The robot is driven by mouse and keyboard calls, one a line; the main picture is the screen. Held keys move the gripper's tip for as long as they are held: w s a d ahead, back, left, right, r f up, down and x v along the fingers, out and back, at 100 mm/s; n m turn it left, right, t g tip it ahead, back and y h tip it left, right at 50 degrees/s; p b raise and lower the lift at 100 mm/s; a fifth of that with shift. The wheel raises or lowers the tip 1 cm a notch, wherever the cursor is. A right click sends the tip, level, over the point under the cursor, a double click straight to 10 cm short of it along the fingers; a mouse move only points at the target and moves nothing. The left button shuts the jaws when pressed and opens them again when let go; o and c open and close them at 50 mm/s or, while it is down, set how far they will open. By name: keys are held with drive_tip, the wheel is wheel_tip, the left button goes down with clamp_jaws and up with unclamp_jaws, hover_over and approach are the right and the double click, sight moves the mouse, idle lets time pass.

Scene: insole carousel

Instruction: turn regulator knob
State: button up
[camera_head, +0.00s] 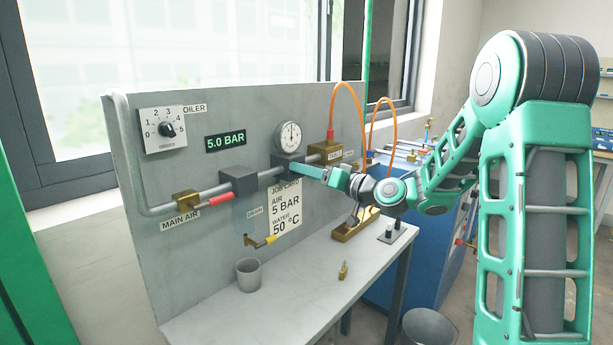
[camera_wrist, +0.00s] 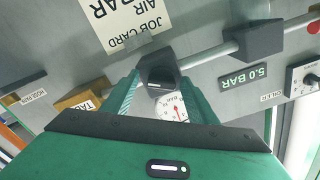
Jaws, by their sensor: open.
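The regulator is a dark block (camera_head: 289,160) on the grey pipe, right under a round white gauge (camera_head: 289,136). My gripper (camera_head: 302,170) is in front of it, at its lower right. In the wrist view, which is upside down, the dark block (camera_wrist: 157,68) shows between the tips of my open green fingers (camera_wrist: 158,88), with the gauge (camera_wrist: 170,108) behind. I cannot tell whether the fingers touch the block, and no separate knob stands out on it. The display (camera_head: 225,140) reads 5.0 BAR. The job card (camera_head: 285,208) reads air 5 bar, water 50 °C.
The oiler dial (camera_head: 166,129) and the main air valve (camera_head: 186,202) with its red handle are at the left. The drain valve (camera_head: 256,241) is below. A grey cup (camera_head: 248,274) and a small brass part (camera_head: 343,271) stand on the bench (camera_head: 295,302). Orange hoses (camera_head: 350,92) arch at the right.

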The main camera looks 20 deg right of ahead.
drive_tip(key=v, duration=1)
drive_tip(key=shift+s+d, duration=0.25)
drive_tip(key=s+a+f+n+g+h, duration=0.1)
drive_tip(key=s+f+g+h, duration=0.3)
drive_tip(key=s+f+g, duration=0.6)
drive_tip(key=s+d+f+m+g+h, duration=0.1)
drive_tip(key=s+d+m+g, duration=0.1)
drive_tip(key=s, duration=0.7)
drive_tip(key=s+d+f+m+g+h, duration=0.2)
drive_tip(key=s+d+m, duration=0.1)
drive_tip(key=s, duration=0.6)
drive_tip(key=s+d+f+m+g+h, duration=0.1)
drive_tip(key=s+d, duration=0.3)
drive_tip(key=s, duration=0.6)
drive_tip(key=shift+d+f+m+g+h, duration=0.3)
drive_tip(key=shift+f+m+g+h, duration=0.1)
drive_tip(key=shift+f+m, duration=0.3)
